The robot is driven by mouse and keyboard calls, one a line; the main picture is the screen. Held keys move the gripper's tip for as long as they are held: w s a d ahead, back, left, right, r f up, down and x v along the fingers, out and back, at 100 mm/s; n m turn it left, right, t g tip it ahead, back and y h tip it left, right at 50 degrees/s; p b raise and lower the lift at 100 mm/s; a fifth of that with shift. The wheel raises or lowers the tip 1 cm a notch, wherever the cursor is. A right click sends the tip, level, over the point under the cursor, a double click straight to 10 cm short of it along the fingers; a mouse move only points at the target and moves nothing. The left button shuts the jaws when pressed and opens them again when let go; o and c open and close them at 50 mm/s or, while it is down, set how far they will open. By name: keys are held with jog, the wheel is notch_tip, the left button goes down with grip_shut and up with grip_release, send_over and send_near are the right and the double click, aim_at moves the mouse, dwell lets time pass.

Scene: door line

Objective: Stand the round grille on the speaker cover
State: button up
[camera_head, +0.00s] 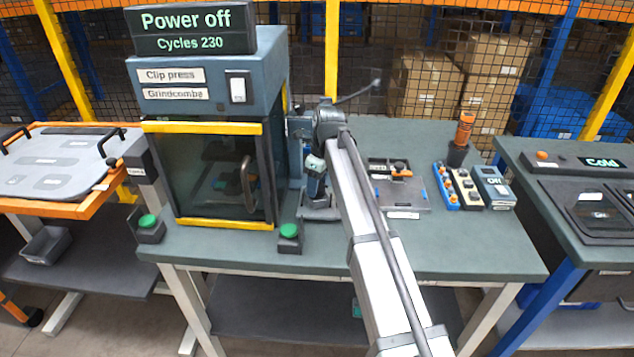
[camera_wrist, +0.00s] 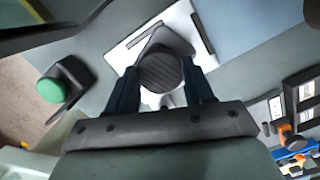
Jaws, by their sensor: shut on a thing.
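My gripper (camera_wrist: 160,76) is shut on the round grille (camera_wrist: 162,70), a dark ribbed disc between the two blue fingers in the wrist view. In the head view my gripper (camera_head: 316,168) is low over the bench, just right of the press, and the grille cannot be made out. Beneath the grille in the wrist view lies a pale plate (camera_wrist: 124,55) with a dark angular part, partly hidden by the grille and fingers. I cannot tell for sure whether this is the speaker cover, or whether the grille touches it.
The clip press (camera_head: 207,130), reading "Power off", stands at left with its yellow-edged door shut. A green button (camera_head: 289,231) is close to my gripper. To the right are a fixture plate (camera_head: 405,195) with an orange knob, small control boxes (camera_head: 466,188) and a cup (camera_head: 458,153).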

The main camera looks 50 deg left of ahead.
jog(key=shift+f, duration=0.1)
dwell(0.8)
jog(key=o, duration=1.1)
notch_tip(320, 180, up, 14)
jog(key=d, duration=0.2)
jog(key=shift+w+f, duration=0.15)
jog(key=shift+w, duration=0.25)
